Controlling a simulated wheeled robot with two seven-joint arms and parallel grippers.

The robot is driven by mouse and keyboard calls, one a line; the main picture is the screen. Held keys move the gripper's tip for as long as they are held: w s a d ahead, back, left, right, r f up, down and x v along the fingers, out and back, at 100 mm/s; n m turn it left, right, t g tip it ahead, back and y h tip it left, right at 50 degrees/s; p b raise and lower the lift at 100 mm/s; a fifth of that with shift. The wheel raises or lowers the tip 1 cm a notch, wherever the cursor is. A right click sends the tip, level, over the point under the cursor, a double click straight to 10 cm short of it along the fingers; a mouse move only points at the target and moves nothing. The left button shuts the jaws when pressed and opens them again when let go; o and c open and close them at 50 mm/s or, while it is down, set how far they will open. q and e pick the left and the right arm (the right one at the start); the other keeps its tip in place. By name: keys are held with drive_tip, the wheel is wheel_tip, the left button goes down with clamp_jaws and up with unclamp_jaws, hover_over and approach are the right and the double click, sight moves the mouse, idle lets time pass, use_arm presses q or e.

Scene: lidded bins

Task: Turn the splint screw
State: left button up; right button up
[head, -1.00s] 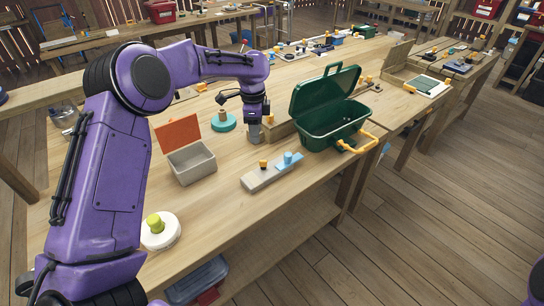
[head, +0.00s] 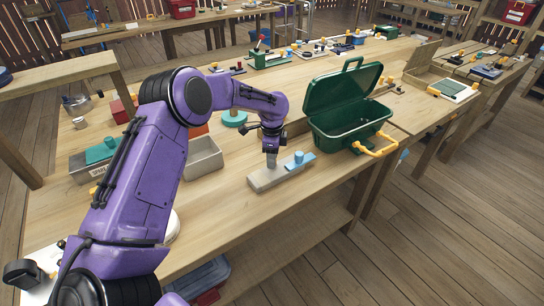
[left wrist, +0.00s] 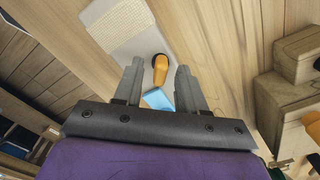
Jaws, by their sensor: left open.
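The splint (head: 262,182) is a flat pale-grey piece lying on the bench near its front edge. A blue knob on a blue part (head: 299,157) is at its right end. In the left wrist view the splint's board (left wrist: 133,30) carries an orange knob (left wrist: 160,68), which may be the screw. My left gripper (head: 271,163) is directly above the splint, pointing down, and hides the orange knob in the head view. In the left wrist view the open left gripper (left wrist: 157,80) has its fingers on either side of the knob's line. My right gripper is out of view.
A green lidded bin (head: 345,120) stands open just right of the splint, its orange handle (head: 376,145) toward the front. A grey bin (head: 203,158) is to the left, partly behind my arm. A teal disc (head: 234,118) is behind. Bench in front of the splint is clear.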

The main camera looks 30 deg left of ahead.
use_arm(q)
drive_tip(key=shift+f, duration=0.35)
clamp_jaws()
drive_tip(key=shift+r, duration=0.1)
drive_tip(key=shift+r+n+p, duration=0.15)
drive_tip(key=shift+n+p, duration=0.45)
drive_tip(key=shift+p, duration=0.25)
drive_tip(key=shift+n+p, duration=1.05)
drive_tip(key=shift+n, duration=0.05)
drive_tip(key=shift+n+p, duration=0.65)
drive_tip(key=shift+n, duration=0.45)
drive_tip(key=shift+f+n+p, duration=0.2)
drive_tip(key=shift+n+p, duration=0.2)
drive_tip(key=shift+n, duration=0.8)
